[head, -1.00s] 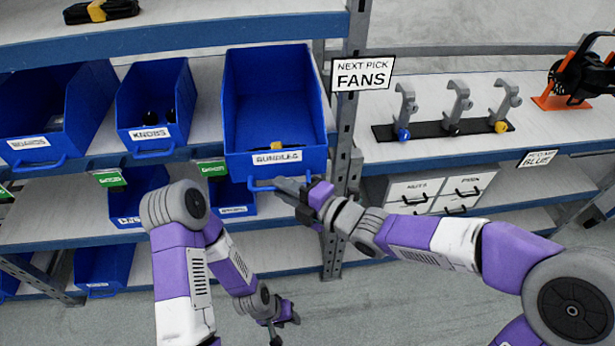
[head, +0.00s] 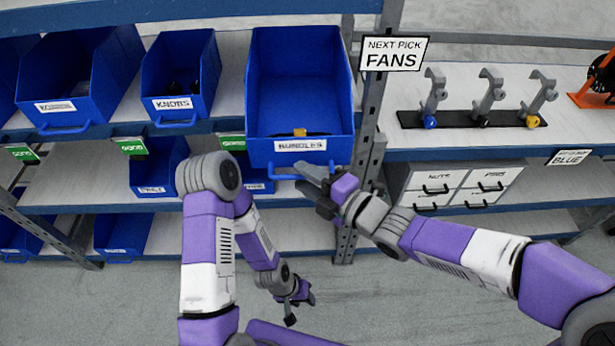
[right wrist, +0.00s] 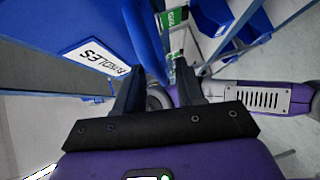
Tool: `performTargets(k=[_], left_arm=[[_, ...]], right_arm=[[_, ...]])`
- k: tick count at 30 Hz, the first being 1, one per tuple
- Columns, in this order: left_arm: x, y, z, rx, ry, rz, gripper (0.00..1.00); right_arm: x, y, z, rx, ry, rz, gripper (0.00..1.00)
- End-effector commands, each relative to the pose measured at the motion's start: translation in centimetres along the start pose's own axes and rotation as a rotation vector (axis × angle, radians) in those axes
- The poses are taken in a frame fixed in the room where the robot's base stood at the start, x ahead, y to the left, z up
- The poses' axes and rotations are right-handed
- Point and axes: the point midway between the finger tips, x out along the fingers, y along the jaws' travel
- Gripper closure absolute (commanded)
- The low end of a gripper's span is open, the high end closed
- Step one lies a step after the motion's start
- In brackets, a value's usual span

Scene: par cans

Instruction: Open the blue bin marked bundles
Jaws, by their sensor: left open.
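The blue bin labelled BUNDLES (head: 268,158) sits on the upper shelf, its front jutting out past the shelf edge and past the bins beside it. A small yellow and black item (head: 300,133) shows inside it. My right gripper (head: 306,178) is at the bin's front handle (head: 283,175), with a finger on either side of the bar. In the right wrist view, the blue handle (right wrist: 150,40) runs down between the fingers, and part of the label shows at left. My left gripper (head: 292,303) is open and empty, low over the floor.
The KNOBS bin (head: 178,75) and another blue bin (head: 75,75) stand left of it. A metal post (head: 372,110) with a NEXT PICK FANS sign (head: 394,53) is close on the right. Small drawers (head: 462,188) are further right. The floor in front is clear.

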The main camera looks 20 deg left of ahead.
Motion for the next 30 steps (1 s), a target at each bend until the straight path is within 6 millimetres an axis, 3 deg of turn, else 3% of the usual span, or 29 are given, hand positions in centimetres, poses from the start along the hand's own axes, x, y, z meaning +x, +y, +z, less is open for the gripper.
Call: performTargets(k=[7,19,30], left_arm=[[-0.4,0.1,0.0,0.0,0.0,0.0,0.57],[-2.3,0.9,0.1,0.0,0.0,0.0,0.57],[-2.3,0.9,0.1,0.0,0.0,0.0,0.57]], right_arm=[[-1.0,0.1,0.1,0.0,-0.004,0.0,0.62],[-7.0,0.2,0.1,0.0,-0.003,0.001,0.62],[-7.6,0.0,0.0,0.0,0.0,0.0,0.62]])
